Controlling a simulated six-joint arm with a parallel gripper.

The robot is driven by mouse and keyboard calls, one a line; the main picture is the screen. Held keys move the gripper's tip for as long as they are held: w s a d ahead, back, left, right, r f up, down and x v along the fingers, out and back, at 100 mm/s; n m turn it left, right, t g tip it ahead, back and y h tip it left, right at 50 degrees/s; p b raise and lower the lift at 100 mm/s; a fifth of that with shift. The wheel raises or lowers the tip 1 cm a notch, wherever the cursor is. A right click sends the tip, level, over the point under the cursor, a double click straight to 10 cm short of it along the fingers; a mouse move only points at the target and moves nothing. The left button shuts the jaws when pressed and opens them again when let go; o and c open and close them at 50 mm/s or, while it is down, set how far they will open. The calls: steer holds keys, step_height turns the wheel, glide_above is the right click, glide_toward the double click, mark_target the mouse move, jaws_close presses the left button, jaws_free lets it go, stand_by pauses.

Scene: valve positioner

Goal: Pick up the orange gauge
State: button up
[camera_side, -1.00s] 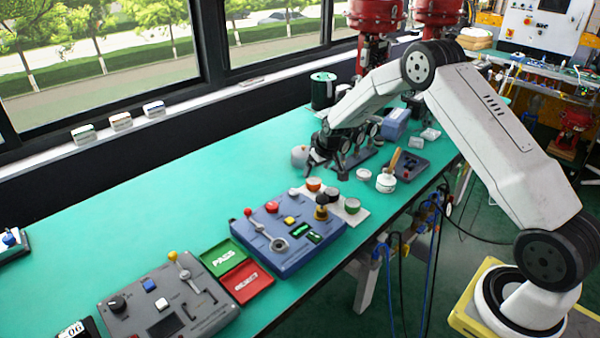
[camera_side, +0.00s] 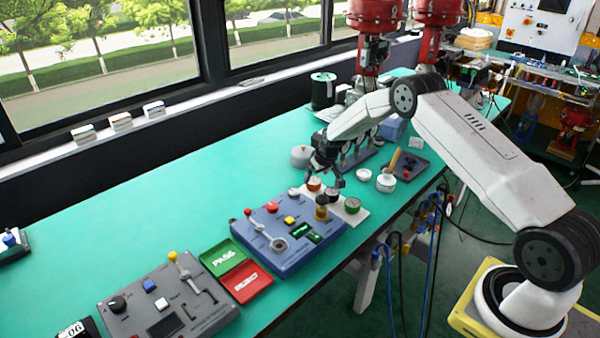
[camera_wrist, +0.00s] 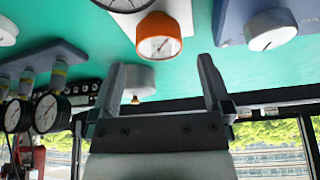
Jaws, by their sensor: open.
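The orange gauge (camera_side: 314,184) is a short round cylinder with a white dial, standing at the left end of a white plate (camera_side: 362,213) beside other gauges. In the wrist view the orange gauge (camera_wrist: 159,37) shows at the top, beyond and between the two fingertips. My gripper (camera_side: 325,179) is open and points down close above the orange gauge in the side view. In the wrist view its two fingers (camera_wrist: 163,70) are apart with nothing held between them. A dark gauge (camera_side: 331,194) and a green gauge (camera_side: 352,205) stand to its right.
A blue panel (camera_side: 262,245) with a lever and knobs lies in front. A white round gauge (camera_side: 301,155) stands behind the gripper, and a white pot (camera_side: 386,182) is to the right.

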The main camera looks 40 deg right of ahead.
mark_target(314, 181)
steer(key=shift+w+f, duration=0.1)
steer(key=shift+f, duration=0.1)
steer(key=shift+x, duration=2.5)
steer(key=c, duration=1.3)
